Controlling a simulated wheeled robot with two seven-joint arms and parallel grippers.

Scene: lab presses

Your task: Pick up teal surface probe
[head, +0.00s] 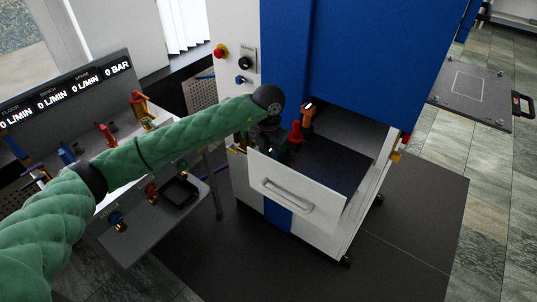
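My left arm reaches in from the left to the open drawer (290,199) of the white and blue cabinet. Its dark wrist is above the drawer's left end, with the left gripper (268,143) pointing down there. The fingers are dark and small, so I cannot tell whether they are open or shut. A small dark green or teal bit (285,148) shows beside the gripper; it may be the teal surface probe, but its shape is mostly hidden. My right gripper is not in view.
The drawer's right part has a bare dark floor (335,165). The blue cabinet front (350,50) rises behind it. A grey bench (130,225) with coloured fittings and flow displays stands at the left. A flat plate with a handle (470,90) is at the far right.

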